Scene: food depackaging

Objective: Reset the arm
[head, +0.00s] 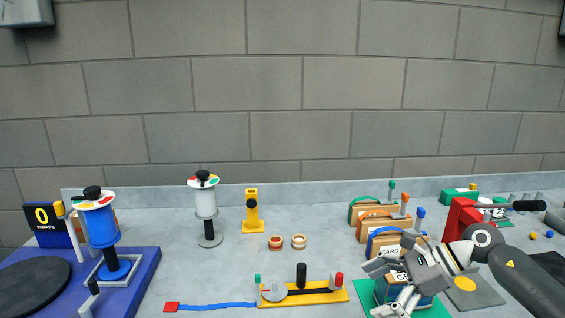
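My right arm comes in from the right edge. Its gripper (384,284) is over the front of the green mat (436,311), and its fingers look spread apart with nothing clearly between them. A blue and brown labelled item (422,301) on the mat is partly hidden behind the gripper; I cannot tell whether they touch. My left gripper is not in view.
Brown card boxes (386,239) with coloured handles stand behind the gripper. A red press-like device (461,221) is close to the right arm. A yellow fixture (329,293) with a blue strip (215,305) lies front centre. A blue wrapping station (140,277) stands left.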

